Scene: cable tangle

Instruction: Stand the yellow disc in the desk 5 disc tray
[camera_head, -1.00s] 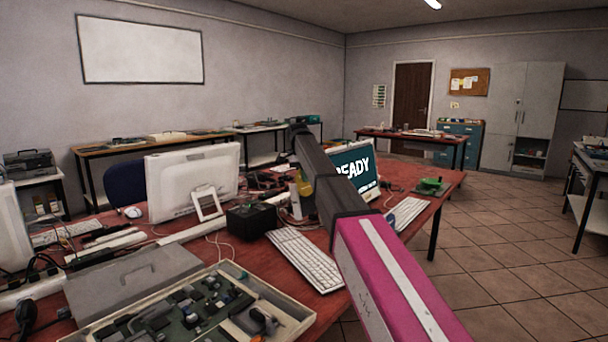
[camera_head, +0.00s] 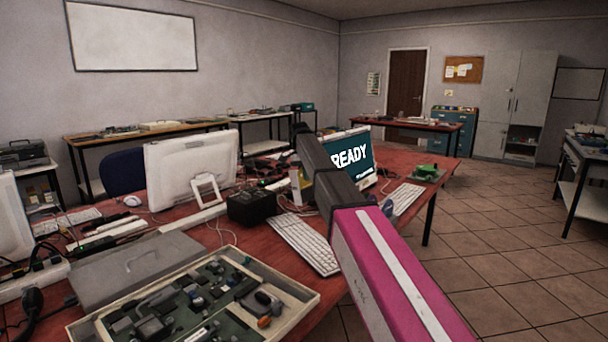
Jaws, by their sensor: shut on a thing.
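My arm (camera_head: 395,265) reaches from the lower right over the red desk, with a pink link near me and dark links beyond. My gripper is not visible; the arm's own links cover the area past them. A small yellowish patch (camera_head: 306,182) shows beside the dark link, partly covered; I cannot tell whether it is the yellow disc. I cannot make out the disc tray or any desk number.
The red desk (camera_head: 222,234) holds a tray of electronic parts (camera_head: 312,297), a grey case (camera_head: 140,258), a black box (camera_head: 252,207), a keyboard (camera_head: 303,243) and a READY monitor (camera_head: 362,172). A green object (camera_head: 428,172) lies at its right end. Tiled floor (camera_head: 500,240) is free at right.

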